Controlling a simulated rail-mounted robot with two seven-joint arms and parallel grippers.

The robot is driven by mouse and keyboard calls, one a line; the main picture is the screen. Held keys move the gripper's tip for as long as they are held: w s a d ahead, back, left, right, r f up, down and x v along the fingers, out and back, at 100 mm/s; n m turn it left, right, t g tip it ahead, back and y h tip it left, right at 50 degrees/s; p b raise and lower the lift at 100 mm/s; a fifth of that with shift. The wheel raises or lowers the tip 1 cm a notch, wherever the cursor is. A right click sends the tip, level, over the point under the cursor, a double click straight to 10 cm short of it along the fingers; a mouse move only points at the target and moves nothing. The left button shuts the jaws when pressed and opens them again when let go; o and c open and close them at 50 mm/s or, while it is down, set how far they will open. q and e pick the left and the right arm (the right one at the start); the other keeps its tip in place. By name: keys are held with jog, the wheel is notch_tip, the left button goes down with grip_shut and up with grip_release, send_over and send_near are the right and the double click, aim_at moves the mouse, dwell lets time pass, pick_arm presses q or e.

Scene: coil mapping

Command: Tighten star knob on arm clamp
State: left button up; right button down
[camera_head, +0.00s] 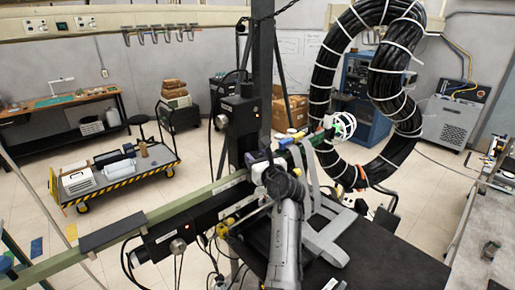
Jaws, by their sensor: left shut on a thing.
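My left arm's grey forearm rises from the bottom centre to a dark wrist. My left gripper (262,166) is at the clamp area beside the black upright post and is shut on a small part there, which looks like the star knob and is mostly hidden by the gripper and wrist. I cannot tell how tight the knob is. My right gripper is not in view.
The black post (264,75) and a long green beam (125,228) stand close to my arm. A thick black cable loop (388,85) hangs at the right. A dark table (395,262) lies at the front right. A loaded cart (115,172) stands on open floor at the left.

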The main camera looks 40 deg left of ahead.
pick_arm(q)
jog(key=m+t+h+p, duration=0.1)
jog(key=p, duration=0.2)
jog(key=m+t+h+p, duration=0.1)
jog(key=t+p, duration=0.1)
jog(key=shift+s+a+r+m+p, duration=0.2)
jog(key=shift+r+m+p, duration=0.1)
jog(key=shift+p, duration=0.1)
jog(key=shift+f+m+t+h, duration=0.1)
jog(key=shift+m+t+h, duration=0.25)
jog(key=shift+t, duration=0.25)
jog(key=m+t+h, duration=0.2)
jog(key=h, duration=0.1)
jog(key=shift+s+a+f+m+t+p, duration=0.1)
jog(key=shift+f+m+t+p, duration=0.05)
jog(key=shift+m+t+p, duration=0.15)
jog(key=shift+m+t+h, duration=0.8)
jog(key=shift+m+h, duration=0.15)
jog(key=shift+h, duration=0.3)
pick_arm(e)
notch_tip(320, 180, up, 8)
pick_arm(q)
jog(key=shift+h, duration=0.4)
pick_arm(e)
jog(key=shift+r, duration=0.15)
pick_arm(q)
jog(key=o, duration=0.9)
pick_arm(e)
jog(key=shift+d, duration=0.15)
